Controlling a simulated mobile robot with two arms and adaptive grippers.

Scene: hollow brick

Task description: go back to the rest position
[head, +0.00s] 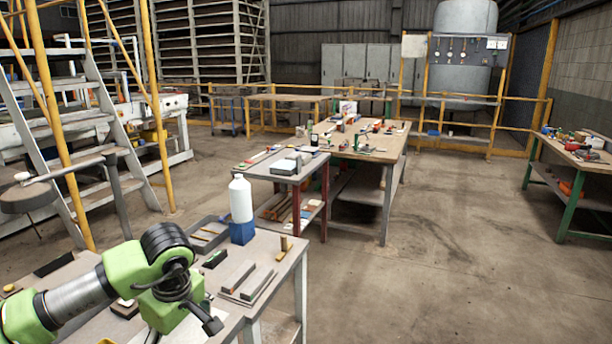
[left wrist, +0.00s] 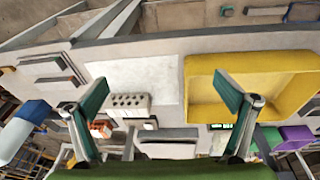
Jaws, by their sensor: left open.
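My left arm reaches in from the lower left of the head view, and its left gripper (head: 208,322) hangs over the near workbench (head: 265,262). In the left wrist view the left gripper (left wrist: 162,88) is open, its two fingers wide apart with nothing held between them. A pale hollow brick (left wrist: 130,104) with rows of holes lies beyond and between the fingers, at the lower edge of a white sheet (left wrist: 140,72). The arm hides that part of the bench in the head view. My right gripper is in neither view.
A yellow tray (left wrist: 250,70) lies right of the white sheet. Open floor (head: 450,270) extends to the right.

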